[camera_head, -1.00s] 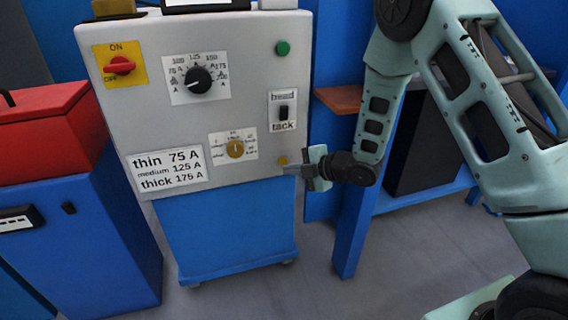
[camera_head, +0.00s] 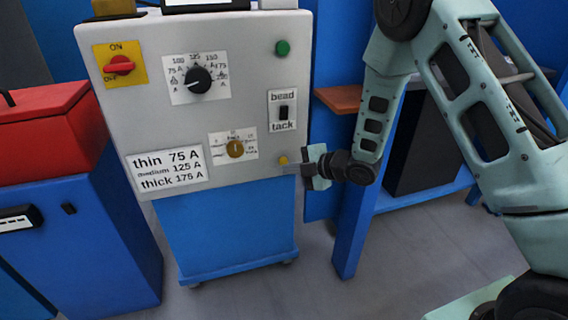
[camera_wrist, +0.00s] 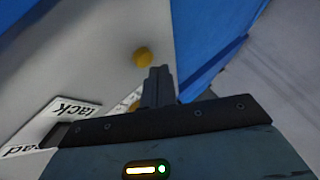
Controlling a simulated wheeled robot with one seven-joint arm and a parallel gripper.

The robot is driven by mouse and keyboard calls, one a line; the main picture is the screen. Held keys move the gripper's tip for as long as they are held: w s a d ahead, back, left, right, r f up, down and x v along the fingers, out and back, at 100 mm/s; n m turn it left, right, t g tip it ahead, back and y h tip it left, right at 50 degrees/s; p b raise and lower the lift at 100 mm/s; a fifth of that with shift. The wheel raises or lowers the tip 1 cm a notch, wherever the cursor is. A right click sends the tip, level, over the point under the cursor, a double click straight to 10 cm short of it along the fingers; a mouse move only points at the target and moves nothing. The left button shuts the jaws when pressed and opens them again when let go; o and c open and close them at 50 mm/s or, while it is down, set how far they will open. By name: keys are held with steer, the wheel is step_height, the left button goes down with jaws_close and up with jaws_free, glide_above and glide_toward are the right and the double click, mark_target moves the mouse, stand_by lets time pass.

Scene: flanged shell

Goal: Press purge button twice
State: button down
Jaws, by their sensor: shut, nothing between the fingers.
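The yellow purge button (camera_head: 283,160) is a small round knob low on the right side of the grey panel (camera_head: 235,50). It also shows in the wrist view (camera_wrist: 142,57), just beyond and left of the fingertips. My gripper (camera_head: 290,169) is shut and empty, pointing left at the panel from its right edge. In the head view its tips lie just below the button. In the wrist view the closed fingers (camera_wrist: 160,72) appear apart from the button, though the exact gap to the panel cannot be told.
A brown-gold knob (camera_head: 235,149) and the bead/tack switch (camera_head: 283,112) are close by on the panel. A green button (camera_head: 282,48), a black dial (camera_head: 198,80) and a red switch (camera_head: 119,66) sit higher. A blue post (camera_head: 352,225) stands right of the panel.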

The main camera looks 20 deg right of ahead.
steer(key=shift+w, duration=0.75)
stand_by(0.7)
steer(key=shift+s, duration=0.95)
steer(key=s+b, duration=0.1)
steer(key=s, duration=0.4)
stand_by(0.4)
stand_by(0.5)
